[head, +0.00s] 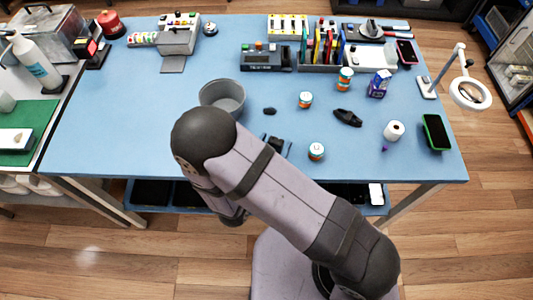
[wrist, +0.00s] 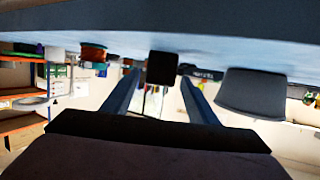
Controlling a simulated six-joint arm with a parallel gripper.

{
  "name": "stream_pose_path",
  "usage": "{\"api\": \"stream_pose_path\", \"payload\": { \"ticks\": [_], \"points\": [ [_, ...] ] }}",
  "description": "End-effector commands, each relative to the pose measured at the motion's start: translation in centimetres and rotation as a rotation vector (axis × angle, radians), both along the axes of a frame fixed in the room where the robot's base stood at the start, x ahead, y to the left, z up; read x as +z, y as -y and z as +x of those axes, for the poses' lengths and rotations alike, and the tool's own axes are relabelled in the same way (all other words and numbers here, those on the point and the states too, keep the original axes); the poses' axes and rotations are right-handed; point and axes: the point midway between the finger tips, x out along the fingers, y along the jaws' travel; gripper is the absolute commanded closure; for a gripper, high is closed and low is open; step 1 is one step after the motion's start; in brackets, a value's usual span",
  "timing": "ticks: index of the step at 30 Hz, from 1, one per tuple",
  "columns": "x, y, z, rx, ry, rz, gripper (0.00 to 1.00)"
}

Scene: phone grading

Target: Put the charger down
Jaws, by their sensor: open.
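The charger, a small black block (wrist: 162,66), stands on the table between my gripper's fingers in the wrist view, which is upside down. My gripper (wrist: 160,77) is open, with a finger on either side of the block and gaps showing. In the head view a dark block, likely the same charger (head: 277,143), shows just past my arm near the front of the blue table (head: 120,120). My arm hides most of the gripper there.
A grey bowl (head: 222,98) stands left of the block; it also shows in the wrist view (wrist: 250,93). A small dark piece (head: 270,111) and a black item (head: 347,118) lie behind. A phone (head: 436,132) lies far right.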

Motion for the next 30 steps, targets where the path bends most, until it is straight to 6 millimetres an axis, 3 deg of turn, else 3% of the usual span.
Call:
{"api": "stream_pose_path", "payload": {
  "ticks": [8, 21, 30],
  "points": [
    [1.1, -1.1, -2.4, 0.005, -0.001, 0.000, 0.47],
    [3.2, -3.6, -8.5, 0.004, -0.001, 0.001, 0.47],
    [3.6, -4.3, -10.5, 0.000, 0.000, -0.001, 0.47]
  ]
}}
